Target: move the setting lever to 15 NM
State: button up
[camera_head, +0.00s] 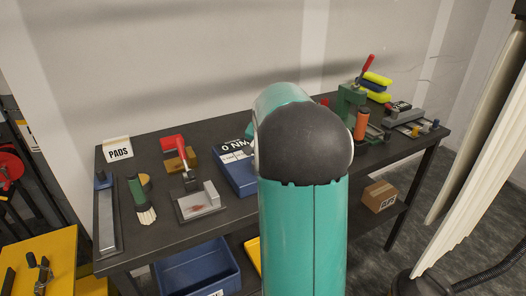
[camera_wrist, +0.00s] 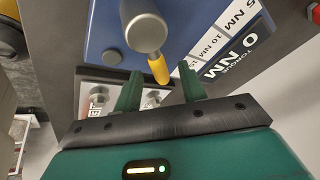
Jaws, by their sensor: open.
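The setting lever (camera_wrist: 158,70) shows in the wrist view as a grey round-ended shaft with a yellow tip. It stands on a blue unit (camera_wrist: 101,31). A white scale (camera_wrist: 212,40) beside it reads 5 NM and 10 NM; its lower end is partly hidden by a finger. A dark sign (camera_wrist: 236,62) reads TORQUE 0 NM. My gripper (camera_wrist: 161,84) is open, its green fingers on either side of the yellow tip in the picture; contact cannot be told. In the head view the blue unit (camera_head: 239,178) is partly behind my arm, which hides the lever.
A brush (camera_head: 141,200) and a PADS sign (camera_head: 117,149) are further left. A green press (camera_head: 350,103) and an orange-handled tool (camera_head: 361,123) are to the right. A blue bin (camera_head: 197,270) sits below the bench.

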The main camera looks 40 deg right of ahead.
jog(key=v, duration=1.4)
jog(key=shift+s+a, duration=0.1)
jog(key=shift+a, duration=0.1)
jog(key=s+a+n+t+y, duration=0.1)
jog(key=s+a+n, duration=0.15)
jog(key=a, duration=0.85)
jog(key=s+a+n, duration=0.2)
jog(key=a+n, duration=0.2)
jog(key=a, duration=0.7)
jog(key=s+a+f+n+y, duration=0.1)
jog(key=s+a+f+n, duration=0.2)
jog(key=s+a, duration=0.3)
jog(key=s+a+f+n+y, duration=0.1)
jog(key=s+a+f+n, duration=0.2)
jog(key=s+a, duration=0.3)
jog(key=shift+a+f+t, duration=0.3)
jog(key=shift+a+f, duration=0.2)
jog(key=shift+a, duration=0.45)
jog(key=shift+n, duration=0.25)
